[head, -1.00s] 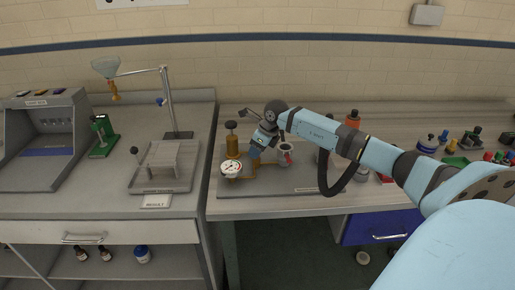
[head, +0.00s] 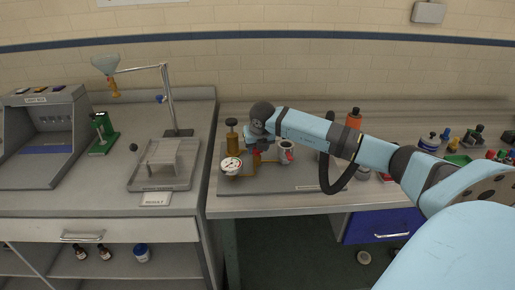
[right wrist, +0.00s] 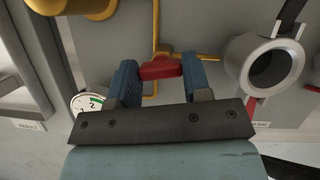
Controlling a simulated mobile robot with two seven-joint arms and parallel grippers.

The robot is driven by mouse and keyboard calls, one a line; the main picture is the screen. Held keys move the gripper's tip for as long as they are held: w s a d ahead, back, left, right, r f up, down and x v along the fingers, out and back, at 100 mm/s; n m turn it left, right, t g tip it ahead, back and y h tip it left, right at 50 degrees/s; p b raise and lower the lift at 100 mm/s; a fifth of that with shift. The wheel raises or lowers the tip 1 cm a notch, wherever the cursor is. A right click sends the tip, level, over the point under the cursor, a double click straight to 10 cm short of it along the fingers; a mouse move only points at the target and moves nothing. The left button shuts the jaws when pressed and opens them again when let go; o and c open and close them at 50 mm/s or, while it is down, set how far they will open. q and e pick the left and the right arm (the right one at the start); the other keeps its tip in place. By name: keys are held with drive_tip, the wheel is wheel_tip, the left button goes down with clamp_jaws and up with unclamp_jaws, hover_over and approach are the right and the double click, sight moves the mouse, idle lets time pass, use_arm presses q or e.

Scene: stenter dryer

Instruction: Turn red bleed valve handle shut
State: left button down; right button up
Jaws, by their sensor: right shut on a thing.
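The red bleed valve handle (right wrist: 160,68) is a short red bar on the brass pipework, between my right gripper's blue fingers in the right wrist view. My right gripper (right wrist: 160,75) is shut on it. In the head view my right gripper (head: 257,147) is small and dark below my wrist, over the brass pipe, and the handle is largely hidden there. The white-faced gauge (head: 231,165) is just left of the gripper; it also shows in the right wrist view (right wrist: 88,103). My left gripper is not in view.
A brass cylinder with a dark knob (head: 232,140) stands behind the gauge. A grey metal cup (right wrist: 268,68) stands right of the gripper. Bottles and an orange container (head: 353,118) stand further right. A tray with a small stand (head: 160,182) is on the left bench.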

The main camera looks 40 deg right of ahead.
drive_tip(key=shift+m+h, duration=0.4)
drive_tip(key=shift+m, duration=0.7)
drive_tip(key=shift+g, duration=0.3)
drive_tip(key=o, duration=0.9)
drive_tip(key=b+v, duration=0.1)
drive_tip(key=v, duration=1.3)
drive_tip(key=shift+f, duration=0.1)
